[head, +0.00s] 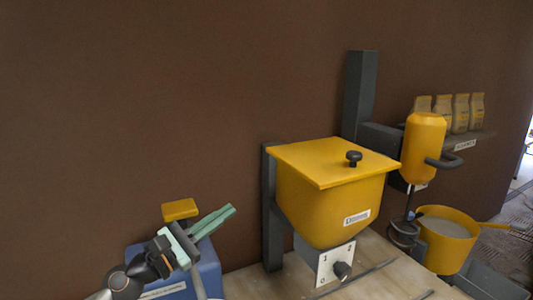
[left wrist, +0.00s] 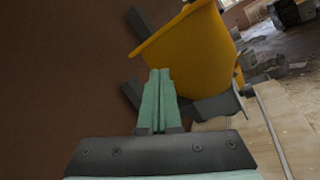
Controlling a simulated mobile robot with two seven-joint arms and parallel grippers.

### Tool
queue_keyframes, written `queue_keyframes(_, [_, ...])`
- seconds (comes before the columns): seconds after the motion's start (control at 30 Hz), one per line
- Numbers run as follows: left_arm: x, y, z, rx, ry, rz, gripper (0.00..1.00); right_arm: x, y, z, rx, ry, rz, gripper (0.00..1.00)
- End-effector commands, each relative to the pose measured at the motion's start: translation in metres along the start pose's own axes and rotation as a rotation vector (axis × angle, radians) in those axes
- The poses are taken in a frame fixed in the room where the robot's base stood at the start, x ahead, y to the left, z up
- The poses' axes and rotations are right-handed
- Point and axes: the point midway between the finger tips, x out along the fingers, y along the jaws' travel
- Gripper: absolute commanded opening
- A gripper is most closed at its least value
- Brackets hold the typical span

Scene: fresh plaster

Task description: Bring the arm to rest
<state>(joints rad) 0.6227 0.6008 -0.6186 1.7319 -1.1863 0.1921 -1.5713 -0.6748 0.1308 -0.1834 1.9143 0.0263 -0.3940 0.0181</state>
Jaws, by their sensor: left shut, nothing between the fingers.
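My left gripper (head: 228,213) has pale green fingers and shows at the lower left of the head view, in front of a blue container. Its fingers are together with nothing between them, pointing up and right. In the left wrist view the closed fingers (left wrist: 157,98) stand in front of the yellow hopper (left wrist: 190,55). In the head view the hopper (head: 325,205) is to the right of the gripper, with a clear gap between them. My right gripper is in neither view.
The blue container (head: 207,270) has a yellow top (head: 180,209). A dial plate (head: 330,262) sits under the hopper. A yellow mixer (head: 424,150) stands over a yellow bucket (head: 437,251) at right. Several bags (head: 460,112) stand on a shelf. The brown wall (head: 130,110) above the gripper is bare.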

Motion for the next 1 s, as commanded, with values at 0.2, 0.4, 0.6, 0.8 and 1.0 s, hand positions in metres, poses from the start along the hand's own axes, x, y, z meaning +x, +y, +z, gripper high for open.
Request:
queue_keyframes(0.2, [-0.057,0.007,-0.026,-0.991,-0.118,0.47,0.0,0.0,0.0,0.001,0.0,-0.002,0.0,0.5])
queue_keyframes(0.4, [-0.154,-0.023,-0.102,-1.822,-0.195,1.018,0.0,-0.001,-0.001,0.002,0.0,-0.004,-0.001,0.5])
queue_keyframes(0.6, [-0.259,-0.107,-0.152,-2.37,-0.279,1.659,0.0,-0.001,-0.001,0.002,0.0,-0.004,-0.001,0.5])
queue_keyframes(0.8, [-0.322,-0.177,-0.155,2.223,0.304,-1.878,0.0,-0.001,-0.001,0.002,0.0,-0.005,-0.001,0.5])
queue_keyframes(1.0, [-0.366,-0.231,-0.138,1.841,0.294,-1.849,0.0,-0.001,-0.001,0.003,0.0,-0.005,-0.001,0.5])
